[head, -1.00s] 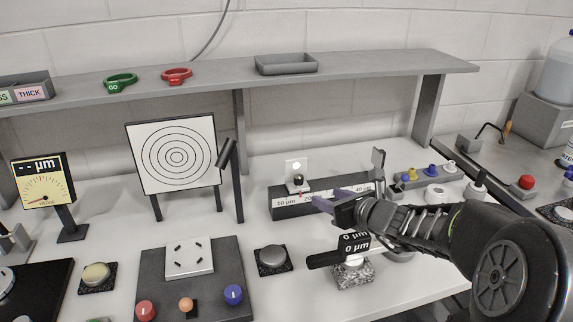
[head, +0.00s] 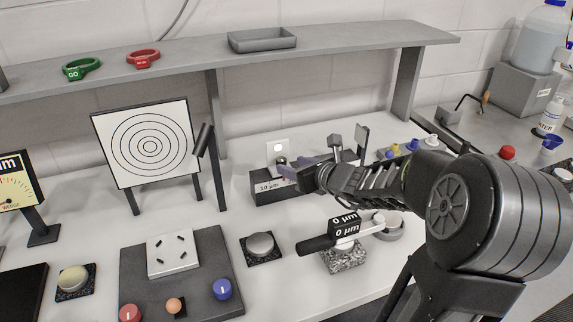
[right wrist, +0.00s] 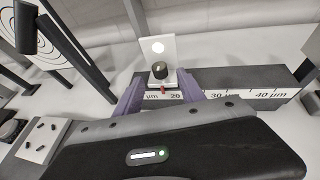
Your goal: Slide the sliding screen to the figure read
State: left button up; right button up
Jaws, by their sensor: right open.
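The sliding screen (head: 277,149) is a small upright white plate with a pale round spot and a dark knob (right wrist: 159,70) in front. It stands on a dark rail (head: 268,186) with a white µm scale. In the right wrist view the screen (right wrist: 171,48) has a red pointer below the knob, close to the 20 mark on the scale (right wrist: 235,95). My right gripper (head: 296,170) is open. Its purple fingers (right wrist: 160,92) lie either side of the knob and pointer; I cannot tell contact. My left gripper is out of view.
A black-handled gauge reading 0 µm (head: 344,227) stands in front of the rail, below my right arm. The ringed target board (head: 149,146) stands left of the rail. A dial meter (head: 17,190) is cut off at the left. A shelf (head: 330,48) runs behind.

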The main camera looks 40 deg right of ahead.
aim_at(285, 163)
jog(key=x, duration=0.4)
grip_shut()
dwell(0.5)
dwell(0.9)
